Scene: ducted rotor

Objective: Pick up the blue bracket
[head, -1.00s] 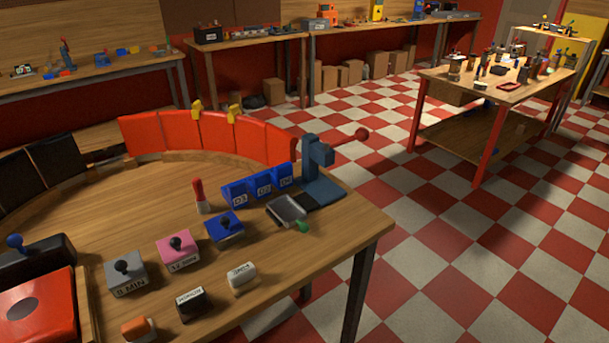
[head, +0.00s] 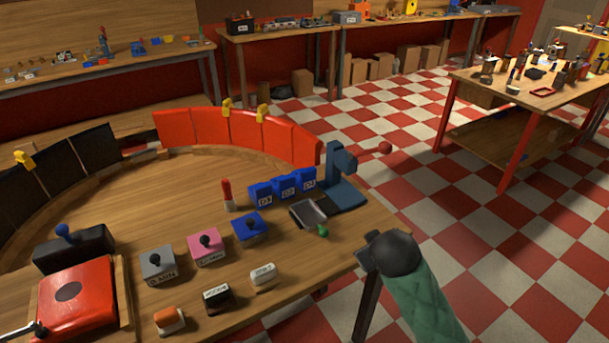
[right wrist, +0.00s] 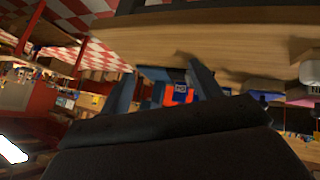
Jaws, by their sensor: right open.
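Several blue pieces with white labels (head: 285,186) stand in a row at the back of the near bench. A blue block with a black knob (head: 249,228) sits in front of them. I cannot tell which blue thing is the bracket. My right arm enters at the lower right in the head view, its dark end (head: 376,255) over the bench's right edge. In the right wrist view my right gripper (right wrist: 165,85) is open. A blue and orange labelled thing (right wrist: 180,92) shows between its fingers, apparently beyond them; nothing is clearly held. My left gripper is not visible.
A blue press (head: 343,180) with a red ball handle stands at the back right corner, beside a grey tray (head: 308,214). Pink (head: 206,245) and grey (head: 158,264) knobbed blocks stand left of the blue one. A curved red panel wall (head: 210,128) bounds the back.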

